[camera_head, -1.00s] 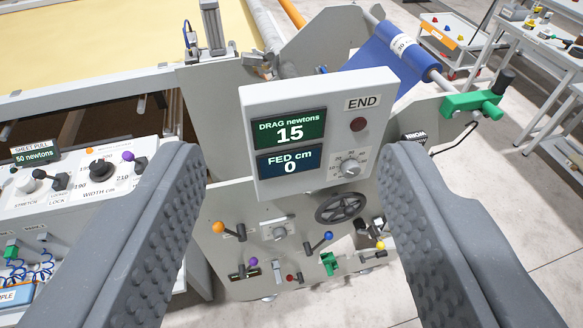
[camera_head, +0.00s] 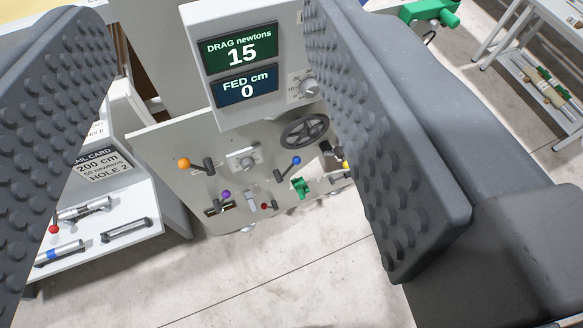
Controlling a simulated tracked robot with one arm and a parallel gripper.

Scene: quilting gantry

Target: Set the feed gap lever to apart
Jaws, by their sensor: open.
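The control panel (camera_head: 160,153) below the readout box carries several levers. An orange-knobbed lever (camera_head: 186,163) is at its upper left and a blue-knobbed lever (camera_head: 291,164) is right of centre. A purple-knobbed lever (camera_head: 223,198) sits in a slot at the lower left, with a small red-knobbed lever (camera_head: 268,205) to its right. No label on these levers is readable, so I cannot tell which one is the feed gap lever or its setting. My gripper (camera_head: 208,35) is open and empty, its ridged fingers left and right of the panel, apart from the levers.
The readout box (camera_head: 190,60) shows drag 15 newtons and fed 0 cm. A white shelf with tools (camera_head: 130,205) stands left. Floor (camera_head: 270,275) below is clear.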

